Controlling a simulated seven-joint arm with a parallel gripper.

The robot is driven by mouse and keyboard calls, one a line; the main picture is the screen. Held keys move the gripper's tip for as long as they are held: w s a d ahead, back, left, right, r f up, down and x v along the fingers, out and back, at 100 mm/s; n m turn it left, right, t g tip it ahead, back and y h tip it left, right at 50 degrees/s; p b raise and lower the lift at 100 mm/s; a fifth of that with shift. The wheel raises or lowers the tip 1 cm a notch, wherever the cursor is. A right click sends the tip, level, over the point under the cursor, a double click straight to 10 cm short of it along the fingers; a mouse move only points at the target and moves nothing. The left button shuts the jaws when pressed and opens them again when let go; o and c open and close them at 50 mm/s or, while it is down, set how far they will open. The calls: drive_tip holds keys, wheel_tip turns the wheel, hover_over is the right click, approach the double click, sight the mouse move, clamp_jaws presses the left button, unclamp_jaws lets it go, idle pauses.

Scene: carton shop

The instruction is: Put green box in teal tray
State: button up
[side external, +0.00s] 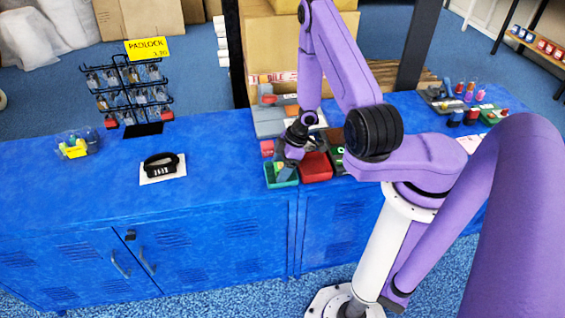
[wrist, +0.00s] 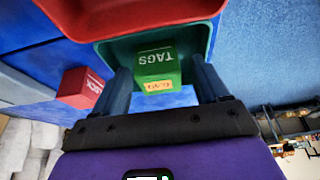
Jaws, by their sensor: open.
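The green box (wrist: 157,64), marked TAGS with a small orange label, shows upright between my fingertips in the wrist view. It appears to be inside the teal tray (wrist: 112,48), whose walls show behind and beside it; whether it rests on the tray's floor I cannot tell. The teal tray (side external: 284,184) is at the counter's front edge in the side view. My gripper (wrist: 162,82) is open, its fingers on either side of the box with a gap at each. In the side view, my gripper (side external: 284,165) is low over the tray and hides part of its inside.
A red tray (side external: 316,167) adjoins the teal tray. A red box (wrist: 80,88) stands left of my fingers in the wrist view. A black strap on a white card (side external: 162,167) and a padlock rack (side external: 130,90) are at left. The counter between is clear.

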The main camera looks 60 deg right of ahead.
drive_tip(key=v, duration=1.2)
drive_tip(key=w+a+r+n+h, duration=0.1)
drive_tip(key=w+a+r+h, duration=0.2)
drive_tip(key=w+r+h, duration=0.5)
drive_tip(key=s+a+r+n+g+y, duration=0.1)
drive_tip(key=s+a+r, duration=0.2)
drive_tip(key=s, duration=0.6)
drive_tip(key=s+a+r+g+y, duration=0.1)
drive_tip(key=s+a+r, duration=0.3)
drive_tip(key=s, duration=0.4)
drive_tip(key=s+a+r+n+g+y, duration=0.1)
drive_tip(key=s+a+r+y, duration=0.2)
drive_tip(key=s, duration=0.6)
drive_tip(key=shift+s+a+r+n, duration=0.3)
drive_tip(key=shift+a+r, duration=0.2)
drive_tip(key=shift+r, duration=0.3)
